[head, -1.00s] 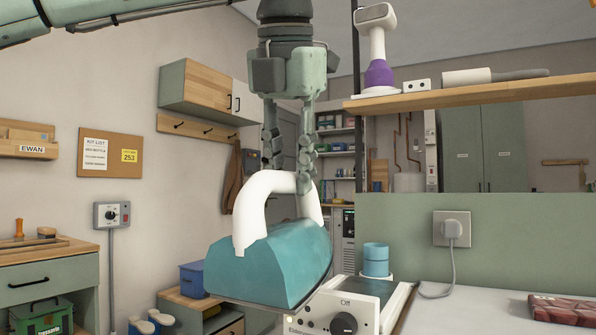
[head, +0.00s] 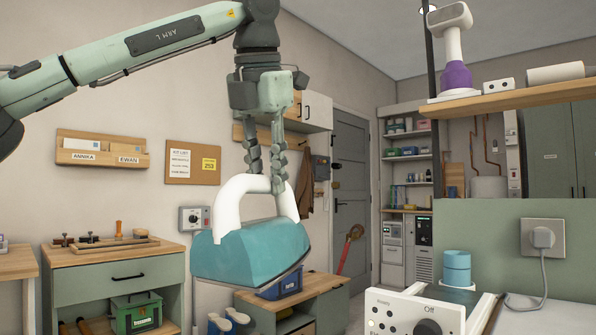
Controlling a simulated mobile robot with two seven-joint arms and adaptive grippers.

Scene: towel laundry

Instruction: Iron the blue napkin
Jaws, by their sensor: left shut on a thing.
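My left gripper (head: 266,182) hangs down from the upper left and is shut on the white handle of the teal iron (head: 251,252). The iron is in the air, left of a white control box (head: 413,312) with a knob marked "Off". The iron's soleplate faces down with a slight tilt. The blue napkin is not in view. My right gripper is not in view.
A teal cup (head: 457,268) stands behind the control box. A plugged-in socket (head: 542,237) sits on the green panel at the right. A wooden shelf (head: 520,88) runs above it. Cabinets and a low bench (head: 318,287) stand farther back.

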